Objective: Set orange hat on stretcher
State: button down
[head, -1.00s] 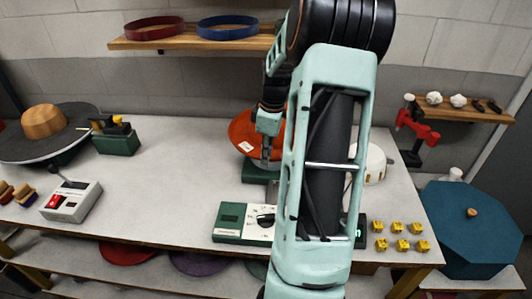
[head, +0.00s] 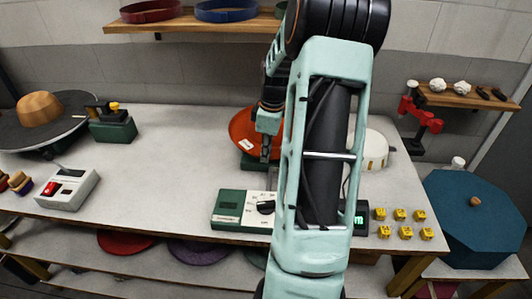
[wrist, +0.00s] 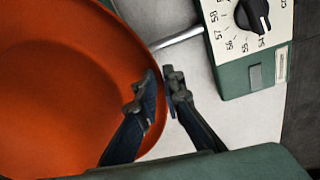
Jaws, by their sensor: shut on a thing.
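The orange hat (head: 242,128) is at the middle of the bench, partly hidden by my arm, with a pale label on its brim. It fills the left of the wrist view (wrist: 60,80), where I look onto its wide, smooth surface. My gripper (head: 265,153) is at the hat's right edge; in the wrist view its fingers (wrist: 160,76) are shut on the brim, one on each side. The stretcher's green-and-cream box (head: 230,208) with a black dial (wrist: 253,14) stands in front. A green base (head: 250,161) shows just below the hat; whether they touch is unclear.
A metal rod (wrist: 178,37) runs from the dial box towards the hat. A white round thing (head: 374,150) and several yellow blocks (head: 400,215) are right of my arm. A grey control box (head: 68,189) is at left. The bench between is clear.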

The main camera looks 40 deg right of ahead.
jog(key=shift+f+b, duration=0.45)
jog(key=shift+f, duration=0.35)
jog(key=c, duration=2)
grip_release()
jog(key=r, duration=0.8)
jog(key=s+r, duration=0.1)
jog(key=r, duration=0.3)
jog(key=shift+s+d, duration=0.1)
jog(key=shift+d, duration=0.1)
